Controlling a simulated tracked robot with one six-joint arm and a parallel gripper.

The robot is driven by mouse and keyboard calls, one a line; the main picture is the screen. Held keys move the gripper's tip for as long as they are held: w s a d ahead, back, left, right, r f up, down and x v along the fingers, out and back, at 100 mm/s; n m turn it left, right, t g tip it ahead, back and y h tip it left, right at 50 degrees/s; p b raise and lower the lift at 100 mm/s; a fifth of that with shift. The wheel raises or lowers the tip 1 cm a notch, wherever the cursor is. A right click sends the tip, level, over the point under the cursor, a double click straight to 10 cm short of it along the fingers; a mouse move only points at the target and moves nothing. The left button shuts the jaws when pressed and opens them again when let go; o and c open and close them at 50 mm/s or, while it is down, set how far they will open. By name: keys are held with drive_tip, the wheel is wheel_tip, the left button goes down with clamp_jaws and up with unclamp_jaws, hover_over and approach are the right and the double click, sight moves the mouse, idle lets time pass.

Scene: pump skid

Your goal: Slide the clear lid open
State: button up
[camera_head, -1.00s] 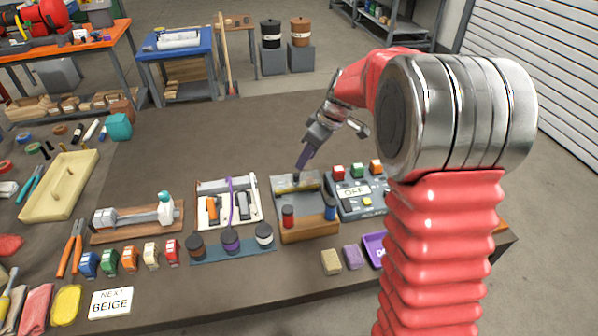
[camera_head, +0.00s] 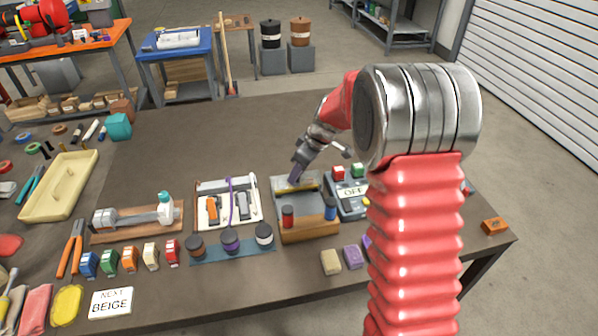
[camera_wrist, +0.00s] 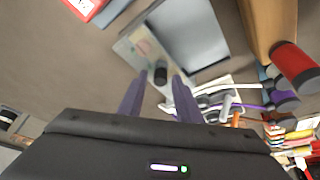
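The clear lid (camera_wrist: 132,46) is a see-through panel with yellowish shapes showing through it and a dark round knob (camera_wrist: 160,75). It lies over the far part of a grey box (camera_head: 316,187), next to a bare grey section (camera_wrist: 188,30). My gripper (camera_wrist: 161,75) has two purple fingers, spread apart. In the wrist view the knob appears between the fingertips, with gaps on both sides. In the head view my gripper (camera_head: 296,175) points down at the far part of the box; whether the tips reach down around the knob I cannot tell.
A wooden block with a red cylinder (camera_head: 288,217) and a blue cylinder (camera_head: 330,208) fronts the box. An OFF control panel (camera_head: 350,191) stands close on the right, a tool tray (camera_head: 256,213) on the left. The bench behind the box is clear.

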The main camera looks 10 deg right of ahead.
clamp_jaws()
idle(0.3)
